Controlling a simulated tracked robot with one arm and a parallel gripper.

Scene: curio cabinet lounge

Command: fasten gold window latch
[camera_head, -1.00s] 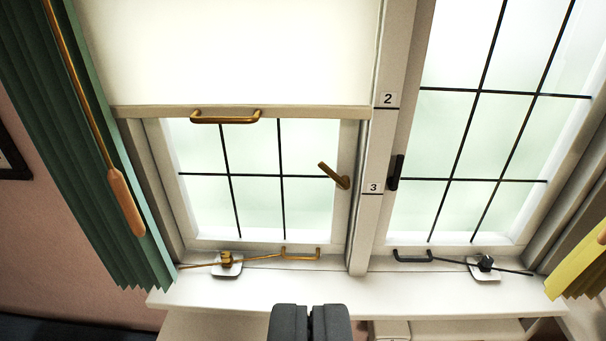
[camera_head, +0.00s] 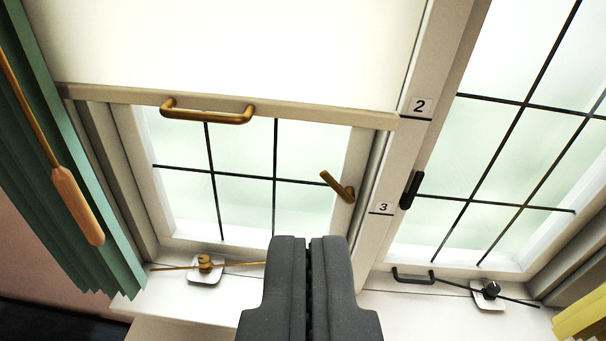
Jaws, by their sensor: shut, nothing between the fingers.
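The gold window latch (camera_head: 338,187) is a small lever on the right side of the left window's frame. Its arm points up and to the left from its pivot, at a slant. My gripper (camera_head: 307,240) is shut and empty, with its tips just below the latch and a little to its left in the picture, not seen touching it. The gripper covers the lower right part of the left window and the right end of the gold stay bar (camera_head: 240,263).
A cream blind with a gold handle (camera_head: 207,117) covers the window's upper part. The right window has a black latch (camera_head: 411,190) and a black stay handle (camera_head: 413,276). A gold stay peg (camera_head: 205,263) stands on the sill. A green curtain with a wooden pull (camera_head: 77,206) hangs left.

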